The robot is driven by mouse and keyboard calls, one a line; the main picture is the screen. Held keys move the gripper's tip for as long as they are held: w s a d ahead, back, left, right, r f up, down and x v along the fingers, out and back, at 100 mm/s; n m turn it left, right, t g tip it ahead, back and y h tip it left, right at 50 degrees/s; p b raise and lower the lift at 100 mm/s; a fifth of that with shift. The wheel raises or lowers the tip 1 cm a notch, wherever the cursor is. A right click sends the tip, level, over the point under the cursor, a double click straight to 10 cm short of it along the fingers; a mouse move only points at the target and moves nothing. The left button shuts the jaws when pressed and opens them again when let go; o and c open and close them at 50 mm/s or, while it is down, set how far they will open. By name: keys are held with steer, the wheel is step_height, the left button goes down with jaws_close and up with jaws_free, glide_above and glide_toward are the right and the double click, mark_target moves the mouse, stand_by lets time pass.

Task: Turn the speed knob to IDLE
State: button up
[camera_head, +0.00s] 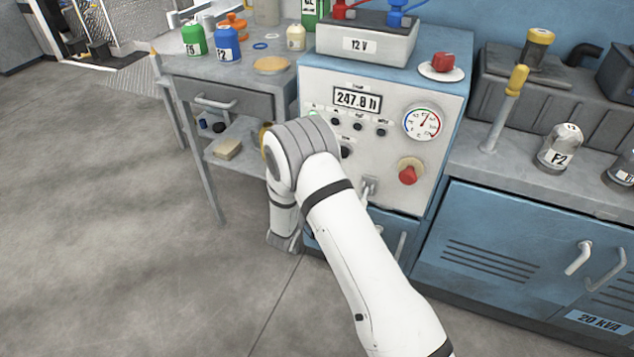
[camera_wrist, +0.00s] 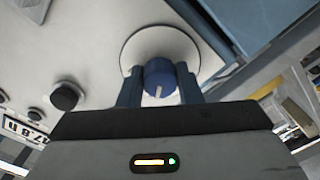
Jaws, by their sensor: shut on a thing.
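The speed knob (camera_wrist: 158,75) is a blue round knob on a pale round plate (camera_wrist: 135,48) on the panel, in the wrist view. A short white line on it points toward the bottom of that picture. My gripper (camera_wrist: 160,83) is shut on the knob, with one dark finger on each side. No IDLE mark can be read around the plate. In the head view my white arm hides the knob and my gripper.
The panel (camera_head: 320,83) carries an hour display (camera_head: 357,100), a round gauge (camera_head: 421,122), small black knobs and a red knob (camera_head: 408,175). A red button (camera_head: 443,62) is on top. A side table (camera_head: 175,65) stands left; the floor left is clear.

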steer(key=shift+f, duration=0.1)
steer(key=o, duration=1)
steer(key=shift+c, duration=0.2)
steer(key=p+v, duration=0.1)
steer(key=v, duration=0.7)
steer(key=shift+p, duration=0.3)
steer(key=shift+w, duration=0.1)
